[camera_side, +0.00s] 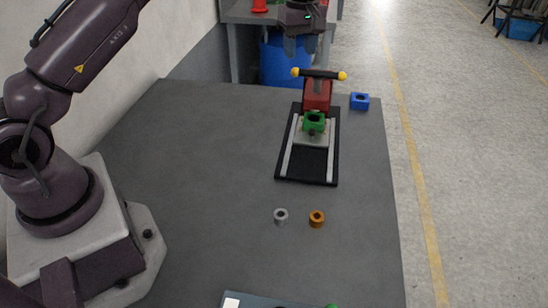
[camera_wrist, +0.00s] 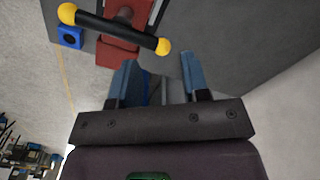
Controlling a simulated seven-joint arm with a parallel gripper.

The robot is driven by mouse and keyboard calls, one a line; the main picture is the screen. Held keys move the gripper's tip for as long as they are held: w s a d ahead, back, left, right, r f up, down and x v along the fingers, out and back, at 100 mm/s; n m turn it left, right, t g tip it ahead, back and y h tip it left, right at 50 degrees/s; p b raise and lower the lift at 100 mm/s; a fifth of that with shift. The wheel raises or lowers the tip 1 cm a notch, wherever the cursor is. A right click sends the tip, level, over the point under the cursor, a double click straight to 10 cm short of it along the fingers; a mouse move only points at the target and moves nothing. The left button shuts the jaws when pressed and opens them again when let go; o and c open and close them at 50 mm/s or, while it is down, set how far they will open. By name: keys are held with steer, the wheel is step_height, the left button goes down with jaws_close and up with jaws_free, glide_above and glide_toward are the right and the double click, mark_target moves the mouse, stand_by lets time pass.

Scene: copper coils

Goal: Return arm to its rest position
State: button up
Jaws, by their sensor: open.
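My gripper (camera_side: 299,46) is at the top of the side view, raised above the far end of the table, behind and above the vise. In the wrist view its two blue fingers (camera_wrist: 156,75) are spread apart with nothing between them. The red vise (camera_side: 317,95) has a black handle bar with yellow ends (camera_side: 319,73), which also shows in the wrist view (camera_wrist: 113,29). A green block (camera_side: 314,121) with a round hole sits at the vise on its black base (camera_side: 314,165). A blue block (camera_side: 359,101) with a hole stands right of the vise.
A grey ring (camera_side: 281,216) and a copper ring (camera_side: 317,218) stand on the grey table (camera_side: 210,200) in front of the vise. A tray (camera_side: 258,299) is at the near edge, partly cut off. A blue barrel (camera_side: 284,66) stands beyond the table. The table's left middle is clear.

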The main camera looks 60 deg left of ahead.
steer(key=s+d+r+m+t, duration=0.2)
steer(key=s+d+r+m, duration=0.1)
steer(key=s, duration=0.8)
steer(key=s+d+r+m+t, duration=0.1)
steer(key=s+d+r+m, duration=0.2)
steer(key=s, duration=0.9)
steer(key=s+d+r+m+t, duration=0.2)
steer(key=s+r+m, duration=0.3)
steer(key=s+m, duration=0.5)
steer(key=shift+s+d+r+t, duration=0.3)
steer(key=shift+s+d+r, duration=0.1)
steer(key=shift+s+d, duration=0.4)
steer(key=shift+w+d, duration=0.1)
